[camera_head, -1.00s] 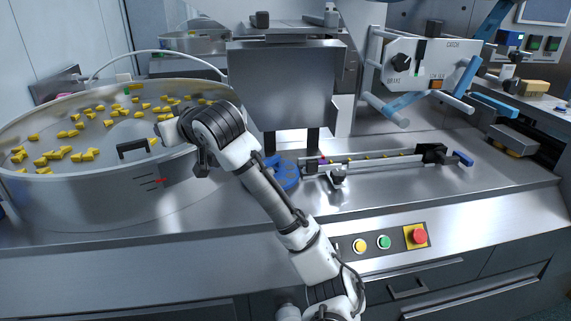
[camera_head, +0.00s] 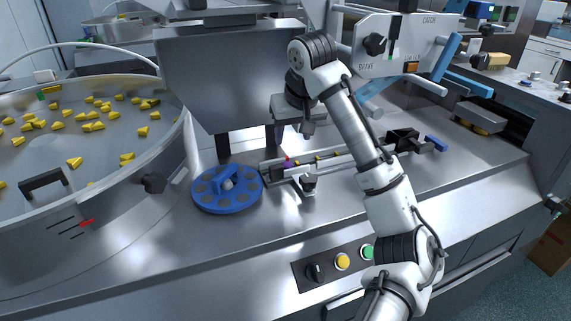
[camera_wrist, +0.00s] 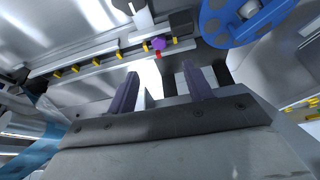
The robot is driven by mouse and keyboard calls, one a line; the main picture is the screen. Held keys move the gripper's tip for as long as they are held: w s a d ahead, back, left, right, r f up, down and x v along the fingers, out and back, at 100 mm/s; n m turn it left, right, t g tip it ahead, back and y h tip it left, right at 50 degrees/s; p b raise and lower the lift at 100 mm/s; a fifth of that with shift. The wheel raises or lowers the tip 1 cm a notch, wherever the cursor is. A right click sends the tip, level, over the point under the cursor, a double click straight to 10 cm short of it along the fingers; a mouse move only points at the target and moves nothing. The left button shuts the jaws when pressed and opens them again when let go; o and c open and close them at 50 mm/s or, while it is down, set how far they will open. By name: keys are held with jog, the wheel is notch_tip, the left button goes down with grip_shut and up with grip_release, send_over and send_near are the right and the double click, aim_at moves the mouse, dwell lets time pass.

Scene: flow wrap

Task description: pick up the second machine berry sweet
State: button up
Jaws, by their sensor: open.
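A purple sweet (camera_wrist: 158,43), which I take to be the berry sweet, sits in the line of yellow sweets (camera_wrist: 96,62) along the metal rail (camera_wrist: 70,70). It also shows small in the head view (camera_head: 288,164), at the rail's left end. A small red piece (camera_wrist: 158,54) is right beside it. My gripper (camera_wrist: 161,72) is open, its two dark fingers apart with nothing between them. In the wrist view the purple sweet lies just beyond the fingertips, roughly midway between them. In the head view my gripper (camera_head: 307,127) hangs above the rail, apart from the sweet.
A blue wheel with round pockets (camera_head: 215,203) lies left of the rail. A large metal bowl (camera_head: 140,165) of yellow sweets stands at far left. A grey panel (camera_head: 220,80) and the white brake panel (camera_head: 400,50) rise behind the rail. The counter in front is mostly clear.

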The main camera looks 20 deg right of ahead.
aim_at(287, 164)
jog(key=p+x, duration=0.1)
jog(key=x, duration=1)
jog(key=shift+d+p, duration=0.1)
jog(key=shift+p, duration=0.3)
jog(key=c, duration=1.1)
